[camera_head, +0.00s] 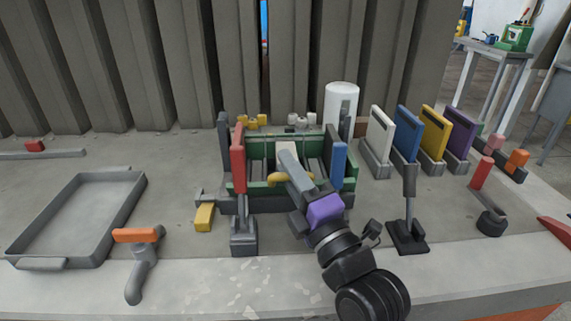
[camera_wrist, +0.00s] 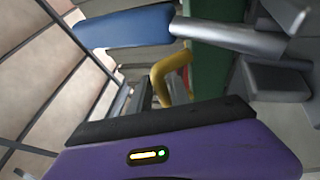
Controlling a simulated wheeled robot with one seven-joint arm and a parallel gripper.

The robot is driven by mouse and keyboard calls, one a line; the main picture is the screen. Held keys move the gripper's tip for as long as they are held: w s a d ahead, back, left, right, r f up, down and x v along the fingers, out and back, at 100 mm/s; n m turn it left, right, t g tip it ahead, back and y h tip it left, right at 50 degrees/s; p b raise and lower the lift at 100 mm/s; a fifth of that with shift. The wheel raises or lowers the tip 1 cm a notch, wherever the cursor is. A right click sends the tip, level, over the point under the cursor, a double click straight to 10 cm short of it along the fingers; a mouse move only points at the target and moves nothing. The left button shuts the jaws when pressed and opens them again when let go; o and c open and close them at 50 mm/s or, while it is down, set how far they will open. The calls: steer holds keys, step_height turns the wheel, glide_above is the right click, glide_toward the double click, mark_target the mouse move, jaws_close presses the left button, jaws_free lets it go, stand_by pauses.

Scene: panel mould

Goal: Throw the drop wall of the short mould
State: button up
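The mould (camera_head: 258,188) stands mid-bench, a green box with inner dividers, a red upright (camera_head: 238,158) at its left end and a blue upright (camera_head: 338,165) at its right. A yellow curved handle (camera_head: 277,178) sits at its green front wall, partly hidden by my gripper. The wrist view shows the yellow handle (camera_wrist: 158,80) close up beside the green wall (camera_wrist: 208,65). My gripper (camera_head: 290,163), with a purple body, reaches over the front wall at the handle. I cannot tell whether its fingers touch or grip the handle.
A grey tray (camera_head: 15,245) and an orange-handled tap-like lever (camera_head: 138,236) stand left. White, blue, yellow and purple panels (camera_head: 380,138) stand in holders at right. A grey post (camera_head: 409,185) and a red-handled lever (camera_head: 482,175) stand in front of them. A white cylinder (camera_head: 341,95) is behind.

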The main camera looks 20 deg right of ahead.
steer(key=b+v, duration=0.1)
steer(key=v, duration=0.5)
steer(key=shift+s, duration=0.25)
stand_by(0.5)
